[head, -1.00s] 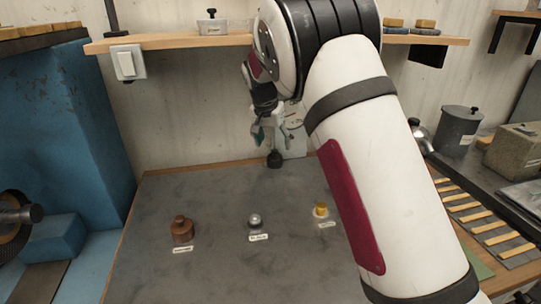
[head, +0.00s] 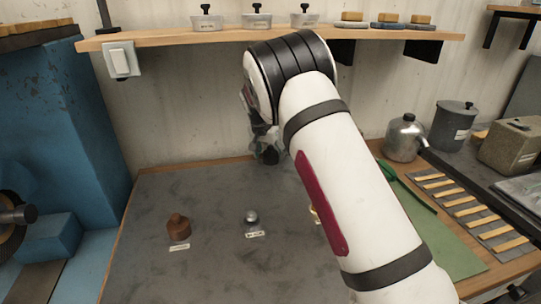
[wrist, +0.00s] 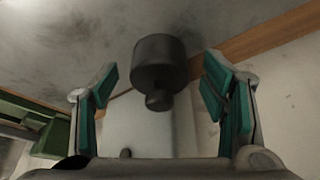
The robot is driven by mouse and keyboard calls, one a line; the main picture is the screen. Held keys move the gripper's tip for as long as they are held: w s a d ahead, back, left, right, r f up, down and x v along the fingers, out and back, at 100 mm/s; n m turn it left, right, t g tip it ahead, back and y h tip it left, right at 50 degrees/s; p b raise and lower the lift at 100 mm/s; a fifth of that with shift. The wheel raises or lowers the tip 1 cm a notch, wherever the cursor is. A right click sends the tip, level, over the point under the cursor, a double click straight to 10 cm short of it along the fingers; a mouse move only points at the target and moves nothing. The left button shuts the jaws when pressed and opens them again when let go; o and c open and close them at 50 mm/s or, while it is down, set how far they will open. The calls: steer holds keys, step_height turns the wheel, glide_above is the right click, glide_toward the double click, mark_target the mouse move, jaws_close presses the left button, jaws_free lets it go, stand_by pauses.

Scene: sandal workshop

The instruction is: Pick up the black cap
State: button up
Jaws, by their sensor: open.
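The black cap (wrist: 158,62) is a dark cylinder with a smaller round knob. In the wrist view it sits between the two teal-padded fingers of my gripper (wrist: 161,82), with a gap on each side. In the head view the black cap (head: 270,156) is at the back edge of the grey mat, partly covered by my gripper (head: 262,138). My gripper is open and holds nothing.
On the grey mat (head: 215,270) stand a brown knobbed piece (head: 178,228), a silver-topped piece (head: 251,217) and a yellow piece (head: 314,213), mostly behind my arm. A shelf (head: 180,40) runs above. A metal kettle (head: 404,140) and a grey canister (head: 452,127) stand at right.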

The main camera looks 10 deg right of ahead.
steer(key=c, duration=1.1)
steer(key=shift+r, duration=0.1)
